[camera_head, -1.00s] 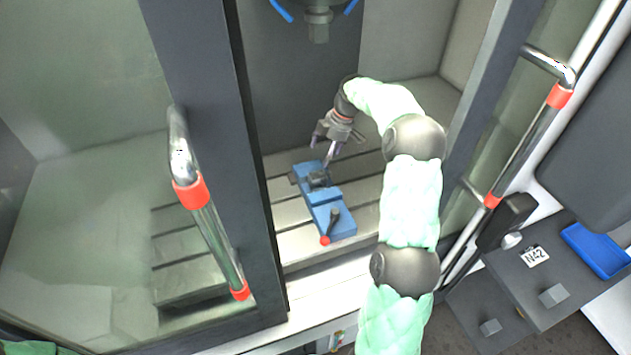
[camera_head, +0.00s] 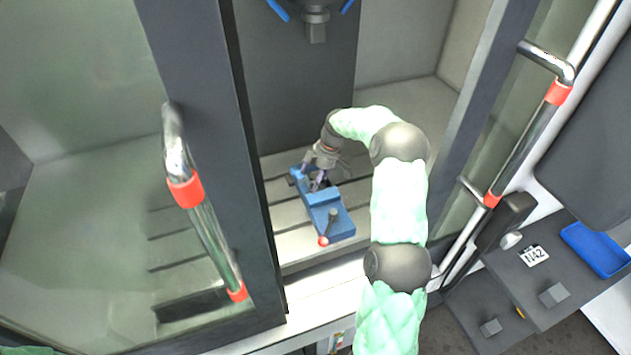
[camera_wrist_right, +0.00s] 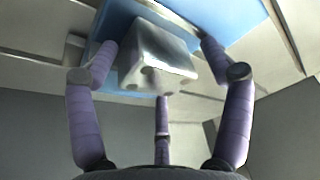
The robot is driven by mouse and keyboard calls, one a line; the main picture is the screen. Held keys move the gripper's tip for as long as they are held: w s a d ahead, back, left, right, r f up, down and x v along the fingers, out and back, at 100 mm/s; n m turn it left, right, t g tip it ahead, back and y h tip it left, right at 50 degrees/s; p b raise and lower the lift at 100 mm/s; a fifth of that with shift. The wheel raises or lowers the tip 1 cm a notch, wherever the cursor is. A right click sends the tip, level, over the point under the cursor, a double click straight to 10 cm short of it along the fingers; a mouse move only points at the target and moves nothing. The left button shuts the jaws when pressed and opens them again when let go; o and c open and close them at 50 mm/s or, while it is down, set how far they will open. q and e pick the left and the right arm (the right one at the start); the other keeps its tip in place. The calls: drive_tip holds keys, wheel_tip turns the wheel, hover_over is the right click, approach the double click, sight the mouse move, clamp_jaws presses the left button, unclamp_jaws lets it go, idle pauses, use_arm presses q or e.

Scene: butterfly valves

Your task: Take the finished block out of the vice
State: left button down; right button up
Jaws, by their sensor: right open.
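The blue vice (camera_head: 322,198) lies on the slotted bed inside the machine, its red-knobbed handle toward me. The finished block (camera_wrist_right: 158,60) is a grey metal block with holes in its near face; in the right wrist view it sits against the blue vice (camera_wrist_right: 240,12). My right gripper (camera_head: 314,180) is at the vice's far part, over the jaws. In the right wrist view its purple fingers (camera_wrist_right: 160,82) are open around the block, one on each side and one below; I cannot tell whether any touches. In the head view the gripper mostly hides the block. My left gripper is out of view.
The left door with its handle (camera_head: 200,220) and the right door frame with its handle (camera_head: 525,130) flank the opening. The spindle (camera_head: 316,25) hangs above. Outside at right, grey blocks (camera_head: 554,294) and a blue tray (camera_head: 597,250) rest on dark grey surfaces.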

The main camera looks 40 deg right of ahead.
drive_tip(key=c, duration=1.5)
drive_tip(key=shift+c, duration=0.2)
